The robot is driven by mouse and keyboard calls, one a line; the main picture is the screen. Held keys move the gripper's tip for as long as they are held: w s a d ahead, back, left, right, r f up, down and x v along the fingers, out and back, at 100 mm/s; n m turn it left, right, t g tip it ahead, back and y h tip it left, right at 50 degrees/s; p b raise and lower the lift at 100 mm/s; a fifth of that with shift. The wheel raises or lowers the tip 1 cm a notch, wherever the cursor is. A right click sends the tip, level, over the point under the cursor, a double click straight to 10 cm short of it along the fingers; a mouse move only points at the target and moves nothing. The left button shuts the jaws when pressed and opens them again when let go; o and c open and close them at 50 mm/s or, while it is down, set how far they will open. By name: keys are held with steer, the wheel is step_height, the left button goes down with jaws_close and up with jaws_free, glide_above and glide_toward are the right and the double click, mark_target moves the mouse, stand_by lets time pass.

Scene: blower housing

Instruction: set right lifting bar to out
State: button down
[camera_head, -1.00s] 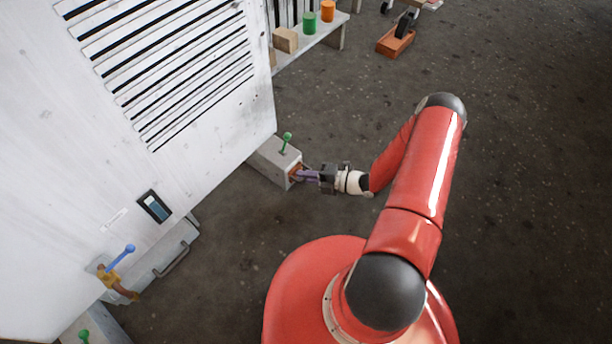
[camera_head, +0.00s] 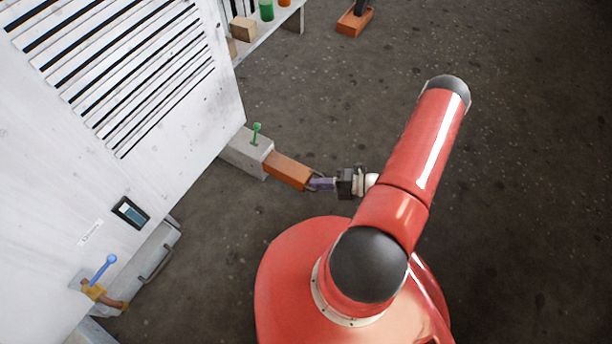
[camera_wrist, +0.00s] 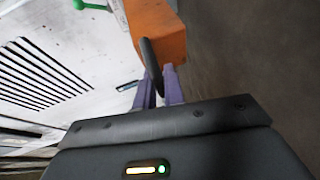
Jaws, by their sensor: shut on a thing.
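The right lifting bar (camera_head: 288,170) is an orange bar that sticks out of a grey sleeve (camera_head: 249,151) at the corner of the white housing. A green-knobbed pin (camera_head: 257,131) stands upright on the sleeve. My gripper (camera_head: 320,184) is shut on the handle at the bar's outer end. In the wrist view, the purple fingers (camera_wrist: 159,88) close around the dark handle (camera_wrist: 151,62), in front of the orange bar's end (camera_wrist: 160,32). The fingers hide part of the handle.
The white housing (camera_head: 150,165) with slats fills the left side. A blue-knobbed valve (camera_head: 105,268) and a drawer with a handle (camera_head: 158,262) sit low on it. A shelf (camera_head: 262,42) with blocks stands behind. The floor to the right is clear.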

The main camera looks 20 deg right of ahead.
steer(key=shift+s+d, duration=0.3)
steer(key=shift+s, duration=0.15)
steer(key=c, duration=1.5)
jaws_free()
steer(key=v, duration=0.8)
steer(key=shift+p, duration=0.3)
steer(key=shift+r, duration=0.1)
